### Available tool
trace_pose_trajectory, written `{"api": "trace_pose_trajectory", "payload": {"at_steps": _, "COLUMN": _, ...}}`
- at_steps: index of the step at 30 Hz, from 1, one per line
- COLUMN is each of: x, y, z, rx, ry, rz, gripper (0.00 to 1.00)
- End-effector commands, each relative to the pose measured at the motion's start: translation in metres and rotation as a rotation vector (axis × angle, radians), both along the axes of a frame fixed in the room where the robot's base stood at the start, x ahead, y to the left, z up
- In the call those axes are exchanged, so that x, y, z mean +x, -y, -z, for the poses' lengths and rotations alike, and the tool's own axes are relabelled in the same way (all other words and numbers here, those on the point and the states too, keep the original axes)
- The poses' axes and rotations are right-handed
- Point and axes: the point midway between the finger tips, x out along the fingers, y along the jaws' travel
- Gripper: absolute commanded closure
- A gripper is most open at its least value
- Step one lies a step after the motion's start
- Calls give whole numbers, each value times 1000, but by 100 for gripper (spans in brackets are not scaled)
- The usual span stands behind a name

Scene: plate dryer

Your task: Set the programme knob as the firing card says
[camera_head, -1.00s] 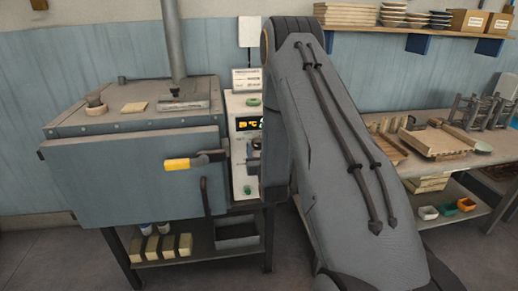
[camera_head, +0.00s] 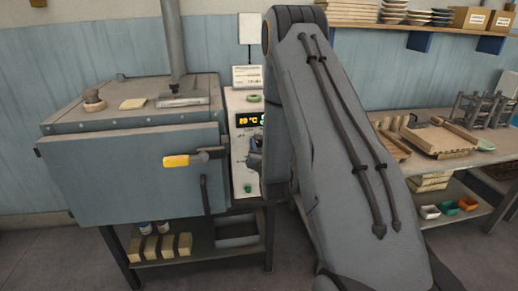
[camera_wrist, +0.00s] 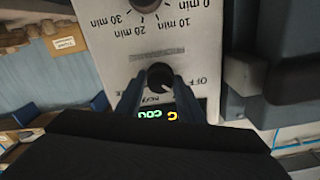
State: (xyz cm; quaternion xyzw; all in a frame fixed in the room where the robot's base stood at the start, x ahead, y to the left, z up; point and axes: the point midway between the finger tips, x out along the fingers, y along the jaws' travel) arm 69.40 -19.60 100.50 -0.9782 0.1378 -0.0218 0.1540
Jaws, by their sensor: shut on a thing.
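The programme knob (camera_wrist: 160,76) is a dark round knob on the kiln's pale control panel (camera_wrist: 112,42). My gripper (camera_wrist: 159,84) is shut on it, one bluish finger on each side, in the upside-down wrist view. "OFF" is printed beside the knob; the other labels around it are partly covered by my fingers. The knob's exact setting is hard to read. In the head view, a white printed card (camera_head: 246,77) stands above the panel, its text too small to read. My arm hides part of the panel there.
A timer knob (camera_wrist: 147,4) marked in minutes sits on the same panel. The kiln door (camera_head: 120,180) has a yellow-ended handle (camera_head: 178,160) left of the panel. A workbench (camera_head: 470,160) stands at right.

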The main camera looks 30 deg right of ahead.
Motion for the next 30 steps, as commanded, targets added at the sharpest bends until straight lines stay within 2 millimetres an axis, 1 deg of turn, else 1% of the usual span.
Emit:
{"api": "trace_pose_trajectory", "payload": {"at_steps": 21, "x": 0, "y": 0, "z": 1, "rx": 650, "ry": 188, "rz": 0, "gripper": 88}}
{"api": "trace_pose_trajectory", "payload": {"at_steps": 30, "x": 0, "y": 0, "z": 1, "rx": 876, "ry": 251, "rz": 1, "gripper": 88}}
